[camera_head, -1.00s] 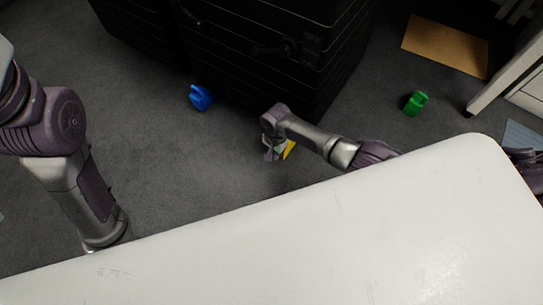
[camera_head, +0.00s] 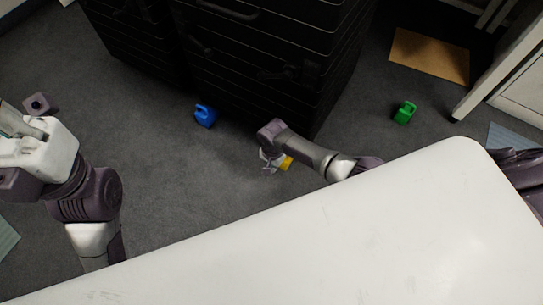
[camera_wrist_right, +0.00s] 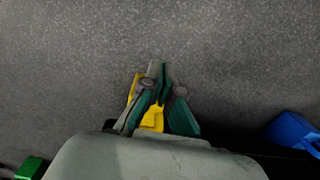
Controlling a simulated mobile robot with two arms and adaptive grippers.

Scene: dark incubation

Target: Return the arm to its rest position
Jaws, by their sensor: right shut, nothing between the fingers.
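My right arm reaches out from behind a white surface in the head view. Its gripper (camera_head: 268,163) hangs low near the front of a black cabinet. In the right wrist view the fingers (camera_wrist_right: 160,70) are shut together and empty. A yellow thing (camera_head: 286,163) shows just beside this gripper in the head view. It also shows in the wrist view (camera_wrist_right: 152,118), partly hidden by the fingers, so I cannot tell whether they touch. My left arm (camera_head: 85,195) is bent at the left edge; I cannot make out its fingers.
The black cabinet (camera_head: 270,60) stands close beyond the right gripper. A blue jug (camera_head: 205,116) and a green jug (camera_head: 404,112) stand on the grey carpet. A brown board (camera_head: 430,56) lies at the back right. The white surface (camera_head: 330,240) fills the foreground. Left-centre carpet is clear.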

